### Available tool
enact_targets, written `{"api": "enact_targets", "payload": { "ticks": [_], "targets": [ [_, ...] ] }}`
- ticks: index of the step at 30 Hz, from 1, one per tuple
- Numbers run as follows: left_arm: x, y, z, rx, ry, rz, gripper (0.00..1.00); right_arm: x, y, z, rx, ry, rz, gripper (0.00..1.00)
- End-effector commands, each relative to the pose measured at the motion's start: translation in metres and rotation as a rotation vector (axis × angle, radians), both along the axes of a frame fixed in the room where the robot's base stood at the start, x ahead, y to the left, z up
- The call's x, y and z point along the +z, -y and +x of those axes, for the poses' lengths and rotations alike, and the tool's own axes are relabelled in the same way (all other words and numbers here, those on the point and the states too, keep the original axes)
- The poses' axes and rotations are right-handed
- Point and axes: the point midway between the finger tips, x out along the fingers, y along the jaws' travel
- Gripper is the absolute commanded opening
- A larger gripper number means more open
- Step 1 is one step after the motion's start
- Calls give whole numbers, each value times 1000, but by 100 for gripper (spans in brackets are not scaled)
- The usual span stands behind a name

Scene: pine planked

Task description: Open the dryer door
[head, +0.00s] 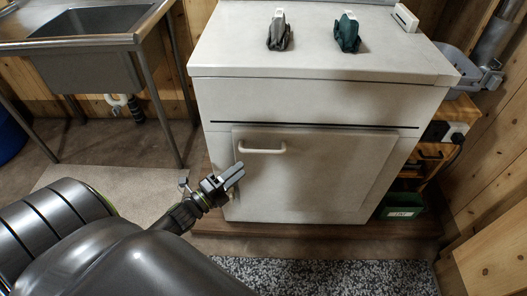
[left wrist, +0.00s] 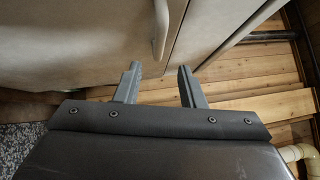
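The dryer (head: 305,60) is a white box-shaped machine in the middle of the head view. Its door (head: 318,170) is a pale front panel that looks shut. A white bar handle (head: 262,149) sits at the door's upper left; the handle also shows in the left wrist view (left wrist: 160,28). My left gripper (head: 238,172) is just below and left of the handle in the head view, apart from it. In the left wrist view its two fingers (left wrist: 160,82) are spread with nothing between them. My right gripper is not in view.
A steel sink (head: 90,60) on legs stands at the left. Two small clip-like things (head: 347,33) lie on the dryer top. A green box (head: 402,206) is at the lower right by the wooden wall. A speckled mat (head: 330,277) lies in front.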

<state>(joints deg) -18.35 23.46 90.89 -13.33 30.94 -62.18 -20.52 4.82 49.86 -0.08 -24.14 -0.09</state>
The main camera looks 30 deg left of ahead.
Motion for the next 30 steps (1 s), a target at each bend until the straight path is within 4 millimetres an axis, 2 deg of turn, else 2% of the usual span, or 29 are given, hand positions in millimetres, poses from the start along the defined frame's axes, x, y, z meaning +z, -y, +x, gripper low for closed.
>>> {"api": "enact_targets", "payload": {
  "ticks": [1, 6, 15, 21, 28, 30],
  "targets": [
    [3, 3, 13, 1, 2, -1, 36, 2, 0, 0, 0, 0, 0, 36],
    [9, 12, 48, 2, 2, -2, 36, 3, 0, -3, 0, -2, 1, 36],
    [13, 23, 92, 3, -1, -1, 36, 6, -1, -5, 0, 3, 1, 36],
    [14, 25, 101, 3, -3, -1, 36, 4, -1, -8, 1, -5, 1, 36],
    [14, 25, 102, 3, -3, -1, 36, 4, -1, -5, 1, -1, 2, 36],
    [14, 25, 102, 3, -3, -1, 30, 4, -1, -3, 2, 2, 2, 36]
  ]
}}
